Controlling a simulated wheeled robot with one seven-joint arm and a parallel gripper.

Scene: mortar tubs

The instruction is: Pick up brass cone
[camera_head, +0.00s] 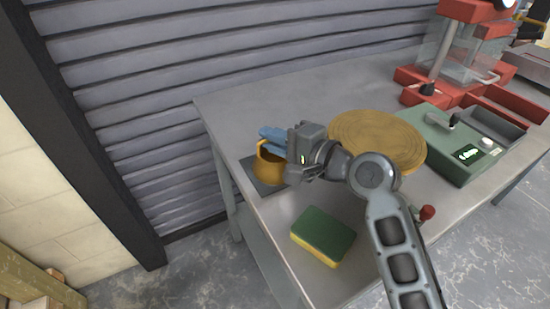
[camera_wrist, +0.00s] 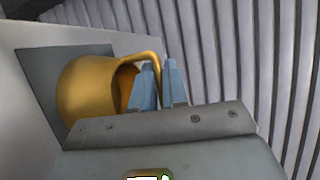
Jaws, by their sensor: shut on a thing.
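The brass cone (camera_head: 267,168) shows as a golden, rounded vessel with an open mouth and a loop handle. It is at the left end of the grey table, over a dark square mat (camera_head: 249,165). In the wrist view the brass cone (camera_wrist: 88,98) is left of my fingers, its mouth facing them. My gripper (camera_head: 270,137) has blue fingers and is shut on the handle. The wrist view shows the fingers (camera_wrist: 159,72) on both sides of the handle's outer part. I cannot tell whether the base touches the mat.
A green and yellow sponge (camera_head: 323,236) lies near the table's front edge. A round tan disc (camera_head: 378,137) lies behind my arm. A green scale (camera_head: 455,145) and a red machine (camera_head: 435,78) stand to the right. A ribbed grey wall (camera_head: 180,80) rises behind the table.

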